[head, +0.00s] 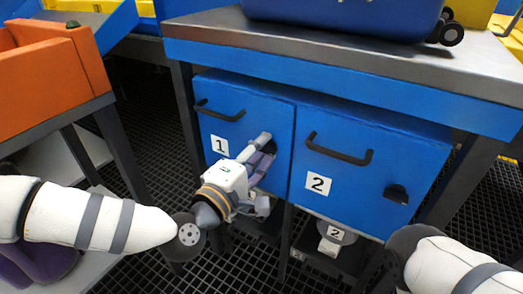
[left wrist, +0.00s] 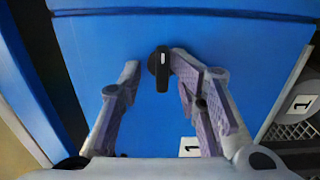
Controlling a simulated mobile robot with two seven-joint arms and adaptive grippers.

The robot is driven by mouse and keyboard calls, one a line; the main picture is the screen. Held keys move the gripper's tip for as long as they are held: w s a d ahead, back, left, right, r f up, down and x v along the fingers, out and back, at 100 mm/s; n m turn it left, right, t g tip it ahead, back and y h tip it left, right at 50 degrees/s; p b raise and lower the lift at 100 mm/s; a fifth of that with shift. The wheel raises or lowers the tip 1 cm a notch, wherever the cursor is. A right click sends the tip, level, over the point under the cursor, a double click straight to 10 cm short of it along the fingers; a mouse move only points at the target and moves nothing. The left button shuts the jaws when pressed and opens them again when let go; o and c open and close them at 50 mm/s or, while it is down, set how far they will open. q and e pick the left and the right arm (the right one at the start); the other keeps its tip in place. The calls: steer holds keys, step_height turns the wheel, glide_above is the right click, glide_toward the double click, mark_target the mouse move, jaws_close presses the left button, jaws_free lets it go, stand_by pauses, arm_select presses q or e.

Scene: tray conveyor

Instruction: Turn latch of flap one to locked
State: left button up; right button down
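Flap one (head: 235,95) is a blue panel with a "1" label and a black bar handle (head: 220,111). It looks closed and fills much of the left wrist view (left wrist: 110,35). Its latch (left wrist: 159,70) is a small black knob with a lever, which points down in the left wrist view. My left gripper (head: 264,152) is at the right side of flap one and hides most of the latch in the head view. In the left wrist view its fingers (left wrist: 153,78) are apart, with the latch between their tips. The right finger is close to the latch; contact is unclear. My right gripper is out of view.
Flap two (head: 345,185), with its own handle (head: 338,150) and black latch (head: 396,194), is just right of flap one. A metal counter (head: 330,42) with a blue suitcase (head: 345,18) is above. An orange bin (head: 60,65) stands at left.

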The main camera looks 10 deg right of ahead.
arm_select(q)
steer(key=v, duration=1.2)
